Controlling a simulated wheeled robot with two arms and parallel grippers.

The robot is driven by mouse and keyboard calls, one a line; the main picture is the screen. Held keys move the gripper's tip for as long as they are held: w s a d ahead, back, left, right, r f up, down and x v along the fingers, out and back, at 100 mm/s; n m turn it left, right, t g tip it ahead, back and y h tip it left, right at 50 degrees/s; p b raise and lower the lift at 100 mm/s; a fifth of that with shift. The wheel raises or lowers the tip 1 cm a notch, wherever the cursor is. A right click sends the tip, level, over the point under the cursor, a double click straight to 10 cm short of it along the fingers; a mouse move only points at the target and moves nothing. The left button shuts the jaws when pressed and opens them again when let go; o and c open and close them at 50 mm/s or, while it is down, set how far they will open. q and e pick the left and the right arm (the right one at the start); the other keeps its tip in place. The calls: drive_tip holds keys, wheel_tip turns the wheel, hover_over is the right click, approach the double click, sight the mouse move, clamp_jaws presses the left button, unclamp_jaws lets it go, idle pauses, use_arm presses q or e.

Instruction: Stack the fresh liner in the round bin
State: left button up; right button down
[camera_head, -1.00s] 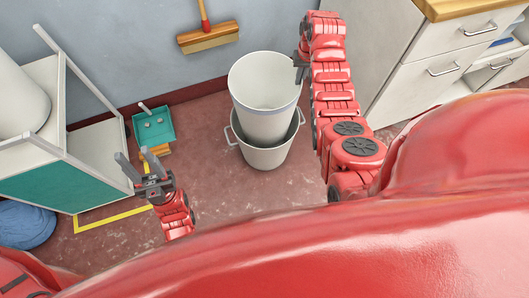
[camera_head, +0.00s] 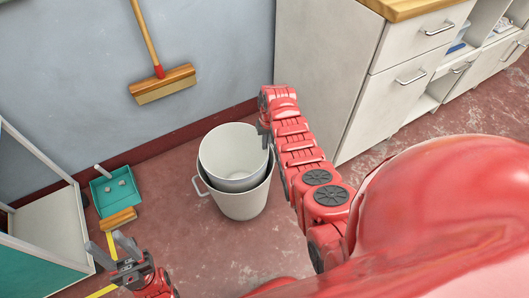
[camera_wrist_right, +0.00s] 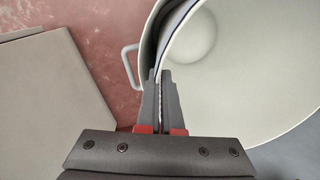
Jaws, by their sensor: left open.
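The bin is a pale bucket with side handles, standing on the floor. My right gripper (camera_head: 266,136) is at the right side of the liner's rim. In the right wrist view its fingers (camera_wrist_right: 159,82) are close together on the wall of the liner (camera_wrist_right: 240,70), and a bin handle (camera_wrist_right: 130,66) shows beside them. The liner's base contact is hidden. My left gripper (camera_head: 112,248) is open and empty at lower left, away from the bin.
A broom (camera_head: 162,84) leans on the wall. A teal dustpan (camera_head: 116,192) and a brush (camera_head: 118,219) lie left of the bin. A white cabinet (camera_head: 330,75) stands close on the right. A white and teal cart (camera_head: 45,235) is at far left. Floor in front of the bin is clear.

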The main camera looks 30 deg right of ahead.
drive_tip(key=shift+f+b, duration=0.6)
drive_tip(key=shift+f, duration=1.05)
drive_tip(key=shift+f+b, duration=0.35)
drive_tip(key=c, duration=1.4)
unclamp_jaws()
drive_tip(key=shift+o, duration=0.2)
drive_tip(key=shift+r, duration=0.1)
